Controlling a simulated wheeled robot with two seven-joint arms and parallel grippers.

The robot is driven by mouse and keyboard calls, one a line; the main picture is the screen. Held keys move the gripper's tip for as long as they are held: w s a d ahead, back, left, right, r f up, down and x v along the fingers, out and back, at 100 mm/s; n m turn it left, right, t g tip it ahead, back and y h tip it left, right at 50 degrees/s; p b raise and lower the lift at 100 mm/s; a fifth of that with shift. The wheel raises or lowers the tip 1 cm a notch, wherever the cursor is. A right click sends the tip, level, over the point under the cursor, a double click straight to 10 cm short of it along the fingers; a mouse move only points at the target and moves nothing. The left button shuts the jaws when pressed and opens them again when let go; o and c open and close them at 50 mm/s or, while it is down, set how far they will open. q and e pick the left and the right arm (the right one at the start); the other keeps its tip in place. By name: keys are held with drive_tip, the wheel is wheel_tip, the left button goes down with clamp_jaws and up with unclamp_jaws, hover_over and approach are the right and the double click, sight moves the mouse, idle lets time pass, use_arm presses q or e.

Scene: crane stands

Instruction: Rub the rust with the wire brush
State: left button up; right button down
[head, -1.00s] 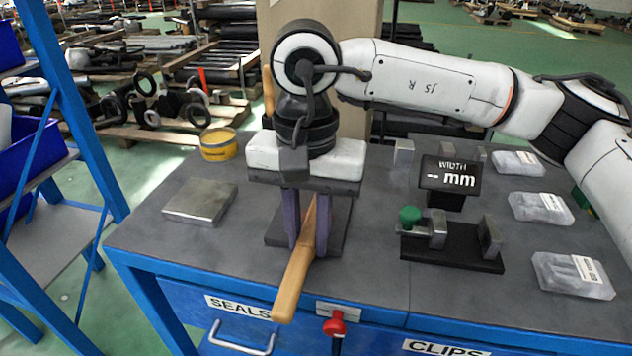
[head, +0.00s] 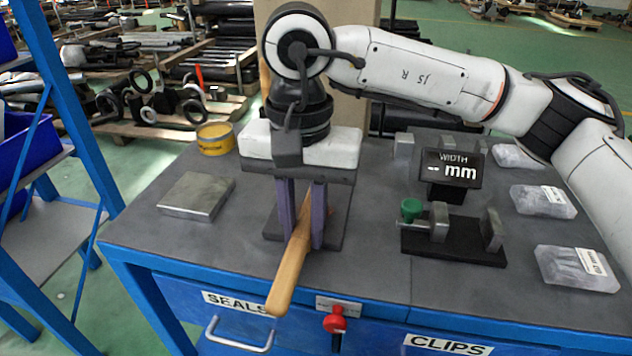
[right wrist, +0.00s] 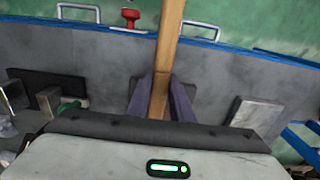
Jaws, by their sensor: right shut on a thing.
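My right gripper (head: 303,238) points down over the bench and is shut on the wooden handle of the wire brush (head: 288,272). The handle slants toward the bench's front edge, its end reaching about over that edge. The right wrist view shows the handle (right wrist: 170,35) running between the two purple fingers (right wrist: 160,96). The brush's bristle end is hidden behind the fingers and hand. A dark flat plate (head: 335,232) lies beneath the gripper. I cannot make out any rust; it may be hidden. My left gripper is not in view.
A grey metal block (head: 197,195) and a yellow tin (head: 215,139) are at left. At right are a width gauge (head: 452,170), a black fixture with a green knob (head: 453,242) and several clear packets (head: 577,268). A blue rack (head: 75,120) stands beside the bench.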

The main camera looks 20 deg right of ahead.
sight(304, 224)
wheel_tip(304, 224, up, 2)
drive_tip(key=shift+r, duration=0.25)
wheel_tip(304, 224, up, 2)
drive_tip(key=shift+w+r+p, duration=0.1)
drive_tip(key=shift+w+p, duration=0.05)
drive_tip(key=shift+p, duration=0.8)
drive_tip(key=shift+r+p, duration=0.9)
drive_tip(key=shift+r, duration=0.85)
